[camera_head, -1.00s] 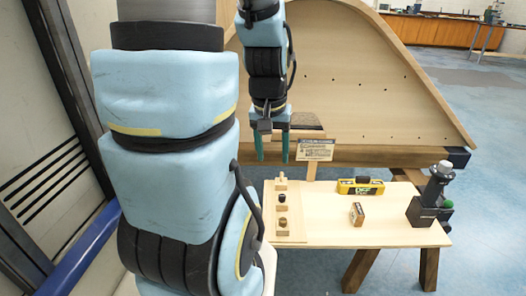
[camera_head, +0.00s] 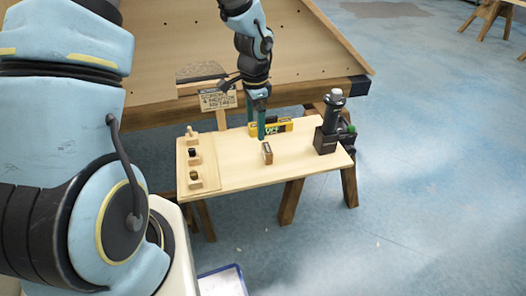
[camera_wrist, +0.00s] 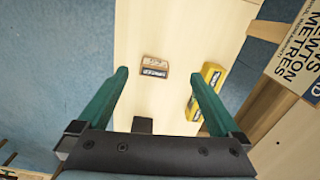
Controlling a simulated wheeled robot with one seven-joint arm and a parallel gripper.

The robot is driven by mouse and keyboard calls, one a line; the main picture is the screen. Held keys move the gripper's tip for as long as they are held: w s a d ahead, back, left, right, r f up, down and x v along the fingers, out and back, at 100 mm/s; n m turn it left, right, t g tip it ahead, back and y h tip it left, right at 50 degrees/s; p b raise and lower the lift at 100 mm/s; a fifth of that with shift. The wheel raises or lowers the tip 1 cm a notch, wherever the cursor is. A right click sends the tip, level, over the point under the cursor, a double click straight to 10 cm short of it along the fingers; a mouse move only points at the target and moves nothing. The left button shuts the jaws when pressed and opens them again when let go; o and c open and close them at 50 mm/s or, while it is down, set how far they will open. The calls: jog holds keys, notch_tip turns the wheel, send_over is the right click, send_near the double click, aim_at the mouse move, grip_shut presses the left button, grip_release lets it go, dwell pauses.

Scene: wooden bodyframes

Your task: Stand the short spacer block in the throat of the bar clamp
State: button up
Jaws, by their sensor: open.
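A small wooden block (camera_head: 267,153) with a dark label, likely the short spacer block, stands near the middle of the light tabletop. It also shows in the wrist view (camera_wrist: 155,67), ahead of the fingertips and between their lines. My gripper (camera_head: 260,132) is open and empty, pointing down over the table by the yellow item; it also shows in the wrist view (camera_wrist: 160,97). A black device with a grey upright cylinder (camera_head: 328,128) stands at the table's right end. I cannot tell whether it is the bar clamp; its throat is not clear.
A yellow-and-black item (camera_head: 285,126) lies behind the block, and also shows in the wrist view (camera_wrist: 207,88). A wooden board (camera_head: 207,171) with three small knobbed pieces lies at the left. A sign (camera_head: 217,100) stands behind. The tabletop front is clear.

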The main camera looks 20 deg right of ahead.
aim_at(264, 148)
jog(key=shift+s+d+f+m, duration=0.15)
jog(key=shift+d+f+m, duration=0.15)
jog(key=shift+d+f, duration=0.25)
jog(key=shift+s+d+f+m, duration=0.15)
jog(key=shift+d+f+m, duration=0.2)
jog(key=shift+d, duration=0.35)
notch_tip(264, 148, down, 5)
jog(key=shift+r, duration=0.15)
jog(key=shift+d+f+p, duration=0.1)
jog(key=shift+f+p, duration=0.25)
jog(key=shift+f, duration=2.55)
jog(key=shift+c, duration=0.2)
jog(key=c, duration=1.4)
